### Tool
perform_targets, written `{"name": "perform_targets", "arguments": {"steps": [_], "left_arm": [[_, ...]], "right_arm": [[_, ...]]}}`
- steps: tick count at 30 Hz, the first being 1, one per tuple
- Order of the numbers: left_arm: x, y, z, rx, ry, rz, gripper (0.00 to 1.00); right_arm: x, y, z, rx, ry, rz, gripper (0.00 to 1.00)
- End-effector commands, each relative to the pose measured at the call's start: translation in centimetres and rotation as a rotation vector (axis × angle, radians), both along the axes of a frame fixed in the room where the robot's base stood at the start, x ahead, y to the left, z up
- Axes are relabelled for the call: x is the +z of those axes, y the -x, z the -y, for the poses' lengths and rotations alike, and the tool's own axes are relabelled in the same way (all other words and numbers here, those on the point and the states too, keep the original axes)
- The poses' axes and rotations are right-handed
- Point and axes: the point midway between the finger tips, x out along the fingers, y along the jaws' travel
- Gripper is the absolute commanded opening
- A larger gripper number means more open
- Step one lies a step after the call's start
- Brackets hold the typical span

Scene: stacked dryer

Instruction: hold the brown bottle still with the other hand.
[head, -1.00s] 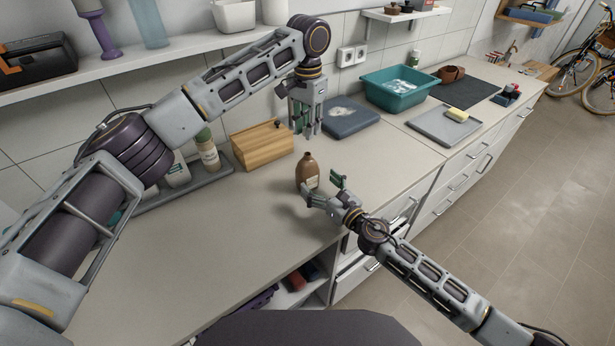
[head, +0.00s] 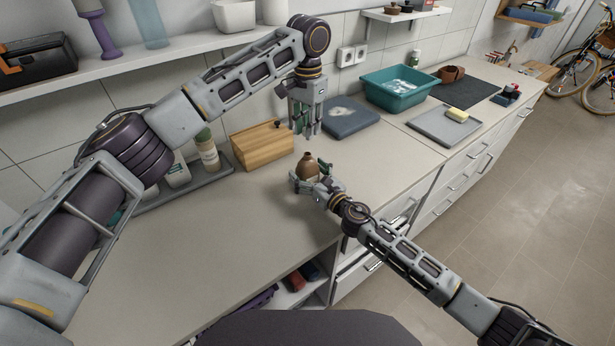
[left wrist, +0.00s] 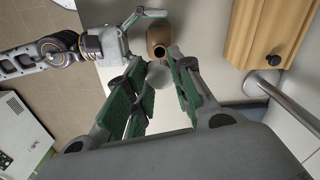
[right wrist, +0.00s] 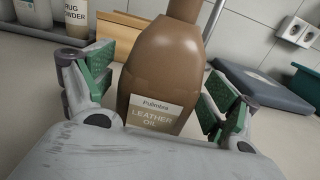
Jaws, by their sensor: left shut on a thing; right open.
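The brown bottle (head: 308,165) stands upright on the counter, its label reading leather oil in the right wrist view (right wrist: 160,85). Its dark open mouth shows in the left wrist view (left wrist: 160,50). My right gripper (head: 310,181) is open, low at the bottle, with one finger on each side; gaps show between the pads and the bottle in the right wrist view. My left gripper (head: 308,133) is above and behind the bottle, pointing down. It is shut on a small pale round thing (left wrist: 158,75), mostly hidden by the fingers.
A wooden box (head: 262,147) and a grey tray of bottles (head: 215,172) stand to the left. A blue-grey folded slab (head: 350,118) and a teal basin (head: 398,88) lie behind to the right. The counter in front of the bottle is clear.

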Motion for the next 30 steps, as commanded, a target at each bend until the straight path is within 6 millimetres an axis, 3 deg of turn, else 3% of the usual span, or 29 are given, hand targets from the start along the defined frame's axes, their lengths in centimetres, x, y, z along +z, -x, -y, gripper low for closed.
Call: {"name": "perform_targets", "arguments": {"steps": [5, 21, 30], "left_arm": [[0.0, 0.0, 0.0, 0.000, 0.000, 0.000, 0.17], [0.0, 0.0, 0.0, 0.000, 0.000, 0.000, 0.17], [-1.7, 0.1, 0.0, 0.000, -0.001, -0.002, 0.17]], "right_arm": [[0.0, 0.0, 0.0, 0.000, 0.000, 0.000, 0.87], [0.0, 0.0, 0.0, 0.000, 0.000, 0.000, 0.19], [0.0, 0.0, 0.1, -0.001, 0.000, 0.000, 0.19]]}}
